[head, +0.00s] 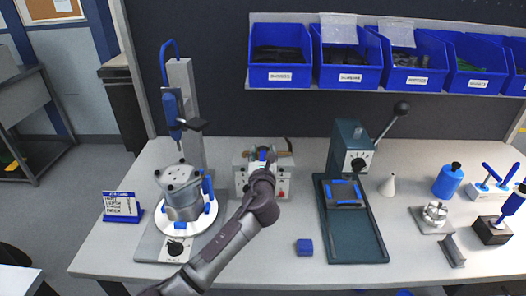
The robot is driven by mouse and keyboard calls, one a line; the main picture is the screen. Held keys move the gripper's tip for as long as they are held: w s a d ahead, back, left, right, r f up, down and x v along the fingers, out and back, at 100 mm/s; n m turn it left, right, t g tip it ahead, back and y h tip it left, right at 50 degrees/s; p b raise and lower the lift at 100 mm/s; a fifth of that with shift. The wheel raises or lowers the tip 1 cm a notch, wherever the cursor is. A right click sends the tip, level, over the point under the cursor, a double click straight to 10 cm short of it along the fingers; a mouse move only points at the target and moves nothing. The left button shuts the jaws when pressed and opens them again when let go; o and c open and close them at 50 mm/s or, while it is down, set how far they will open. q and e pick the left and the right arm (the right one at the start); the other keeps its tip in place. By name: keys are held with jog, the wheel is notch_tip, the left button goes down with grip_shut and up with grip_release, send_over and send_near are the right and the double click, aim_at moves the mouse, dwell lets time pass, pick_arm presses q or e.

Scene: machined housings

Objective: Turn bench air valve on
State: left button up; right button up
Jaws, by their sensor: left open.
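A light grey box unit (283,185) stands at the back middle of the bench, with small red marks on its front. A brownish lever-like part (287,153) shows at its top right; it looks like the air valve, but it is small and partly covered. My left arm reaches up from the bottom, and my left gripper (262,155) is open at the top of this unit. It hides the unit's middle. I cannot tell whether its fingers touch the lever. My right gripper is not in view.
A gauge stand with a round white plate (207,222) and grey housing (182,193) is left of my arm. Blue bins (280,75) hang above. Several small tools stand far right.

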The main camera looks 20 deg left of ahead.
pick_arm(q)
jog(key=shift+w, duration=0.15)
grip_shut()
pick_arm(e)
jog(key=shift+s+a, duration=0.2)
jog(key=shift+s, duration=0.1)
pick_arm(q)
jog(key=shift+a, duration=0.1)
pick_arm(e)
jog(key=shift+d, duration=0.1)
